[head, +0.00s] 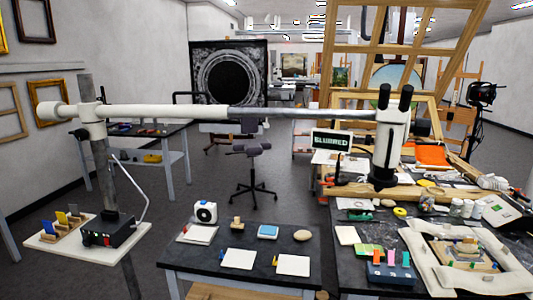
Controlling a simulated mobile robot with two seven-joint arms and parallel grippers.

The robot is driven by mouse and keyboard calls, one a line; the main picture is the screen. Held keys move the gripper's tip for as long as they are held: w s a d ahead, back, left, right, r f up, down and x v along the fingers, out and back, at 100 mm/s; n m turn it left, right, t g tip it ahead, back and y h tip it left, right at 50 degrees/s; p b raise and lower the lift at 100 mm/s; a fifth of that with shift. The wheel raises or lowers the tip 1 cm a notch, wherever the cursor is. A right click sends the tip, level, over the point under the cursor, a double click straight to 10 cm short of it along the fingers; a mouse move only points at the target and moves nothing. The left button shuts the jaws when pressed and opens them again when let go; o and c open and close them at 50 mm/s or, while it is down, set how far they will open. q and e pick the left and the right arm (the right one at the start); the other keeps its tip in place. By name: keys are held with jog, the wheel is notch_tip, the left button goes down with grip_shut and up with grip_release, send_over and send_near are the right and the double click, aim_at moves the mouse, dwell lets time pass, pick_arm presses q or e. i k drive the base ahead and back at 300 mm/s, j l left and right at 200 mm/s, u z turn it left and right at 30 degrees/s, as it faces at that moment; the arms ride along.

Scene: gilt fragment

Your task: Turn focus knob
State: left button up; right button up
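A white boom microscope (391,138) with two black eyepieces hangs at the right end of a long horizontal boom (180,111). A small screen (332,141) left of the microscope reads "BLURRED". Neither of my grippers is in view.
The boom's post (98,160) rises at the left beside a white board (90,240). A dark front table (240,275) holds cards and small items. The right table holds jars, papers and a padded framed piece (466,258). A stool (252,170) stands behind.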

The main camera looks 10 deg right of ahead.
aim_at(421, 127)
jog(key=k+l+z, duration=0.15)
jog(key=l+z, duration=0.15)
jog(key=l, duration=0.8)
jog(key=l+z, duration=0.3)
jog(key=l, duration=0.75)
